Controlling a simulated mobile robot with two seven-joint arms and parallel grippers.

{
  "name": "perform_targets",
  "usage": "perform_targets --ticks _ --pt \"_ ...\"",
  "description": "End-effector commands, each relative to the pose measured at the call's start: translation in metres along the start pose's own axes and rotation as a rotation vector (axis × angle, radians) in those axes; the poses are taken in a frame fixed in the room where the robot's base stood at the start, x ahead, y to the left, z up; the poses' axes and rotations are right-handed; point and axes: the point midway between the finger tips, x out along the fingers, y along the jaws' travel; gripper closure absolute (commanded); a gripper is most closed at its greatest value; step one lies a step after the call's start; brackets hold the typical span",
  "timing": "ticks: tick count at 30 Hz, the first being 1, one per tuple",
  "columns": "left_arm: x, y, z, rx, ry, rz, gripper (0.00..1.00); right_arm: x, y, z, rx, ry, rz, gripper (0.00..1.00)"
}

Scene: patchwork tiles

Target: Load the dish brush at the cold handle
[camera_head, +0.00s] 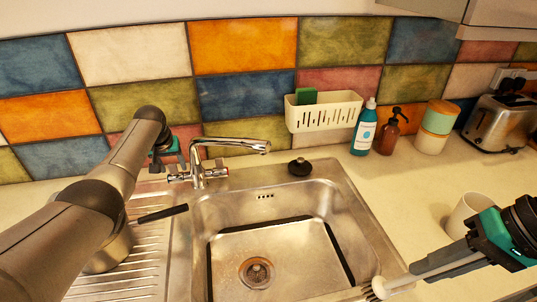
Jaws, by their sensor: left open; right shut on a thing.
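The chrome tap (197,160) stands behind the sink with a small handle on each side, a left handle (176,175) and a right handle (218,172). I cannot tell which is cold. My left gripper (166,150) is open near the wall, just behind and left of the tap. My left arm partly hides it.
The steel sink (275,205) looks empty. A pot (112,250) with a black handle stands on the left drainer. A black stopper (299,167) lies on the back rim. A cream caddy (324,112), bottles, canisters and a toaster line the wall. A mug (462,214) stands behind my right gripper.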

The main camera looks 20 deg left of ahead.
Motion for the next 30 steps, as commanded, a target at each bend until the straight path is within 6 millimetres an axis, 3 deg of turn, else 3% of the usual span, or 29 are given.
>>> perform_targets --ticks 3,19,30 --pt "-0.0002 0.0003 0.0000 0.000 0.000 0.000 0.40 -0.0002 -0.0002 -0.0001 0.000 0.000 0.000 1.00" --pt "-0.0002 0.0002 0.0002 0.000 -0.001 0.000 0.99 -0.0002 -0.0002 -0.0001 0.000 0.000 0.000 1.00" --pt "-0.0009 0.0002 0.0008 0.001 0.005 0.000 1.00 -0.0040 -0.0023 -0.0002 0.000 0.000 0.000 1.00"
